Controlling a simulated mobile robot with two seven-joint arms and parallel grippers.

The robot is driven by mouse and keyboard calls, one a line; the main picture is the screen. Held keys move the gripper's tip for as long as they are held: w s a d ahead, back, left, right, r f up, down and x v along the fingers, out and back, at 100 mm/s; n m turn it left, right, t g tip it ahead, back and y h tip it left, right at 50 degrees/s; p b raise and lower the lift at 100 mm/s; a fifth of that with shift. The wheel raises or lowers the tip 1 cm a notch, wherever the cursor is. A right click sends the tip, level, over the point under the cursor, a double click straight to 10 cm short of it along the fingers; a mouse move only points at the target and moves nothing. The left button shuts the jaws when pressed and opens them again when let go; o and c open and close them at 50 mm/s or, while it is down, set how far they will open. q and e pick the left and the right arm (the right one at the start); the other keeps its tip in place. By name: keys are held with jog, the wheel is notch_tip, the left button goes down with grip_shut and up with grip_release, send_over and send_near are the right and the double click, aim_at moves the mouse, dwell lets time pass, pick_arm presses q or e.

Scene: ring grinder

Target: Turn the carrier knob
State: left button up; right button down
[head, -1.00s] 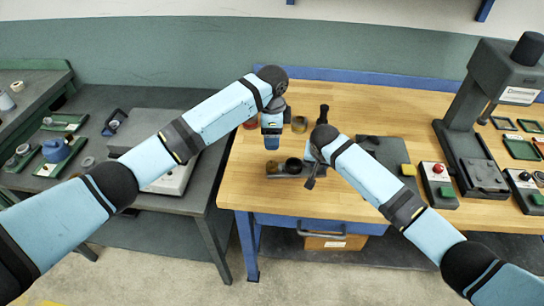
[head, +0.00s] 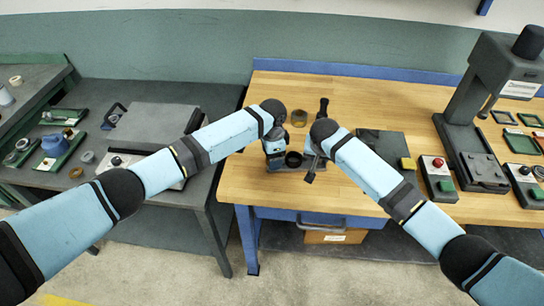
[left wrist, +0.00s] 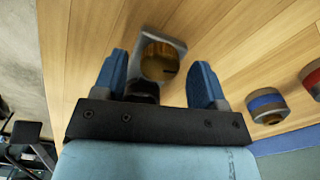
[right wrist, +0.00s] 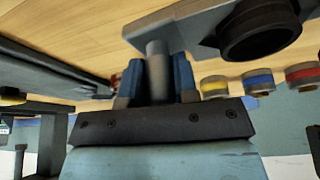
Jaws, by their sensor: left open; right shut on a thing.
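A grey metal fixture sits near the table's front edge, with a dark ring-shaped cup (head: 293,160) between my two grippers. In the left wrist view, a grey holder (left wrist: 178,42) with a brass-coloured round inside and a dark round part (left wrist: 143,90) lie at and between the fingers of my left gripper (left wrist: 163,82). This gripper is open, over the fixture's left end (head: 275,160). My right gripper (right wrist: 157,78) is shut on a grey cylindrical post (right wrist: 156,62) at the end of the grey plate (right wrist: 188,28). I cannot tell for sure which part is the carrier knob.
Yellow (right wrist: 214,87), blue (right wrist: 258,82) and red (right wrist: 302,76) banded rings stand on the table nearby. A dark plate (head: 385,150), a button box (head: 437,178) and a tall press (head: 470,130) are to the right. A grey bench (head: 215,98) is at left.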

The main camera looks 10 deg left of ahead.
pick_arm(q)
jog(key=shift+f, duration=0.4)
jog(key=c, duration=0.9)
jog(key=shift+c, duration=0.2)
jog(key=m, duration=0.4)
jog(key=shift+r, duration=0.1)
jog(key=shift+m, duration=1.8)
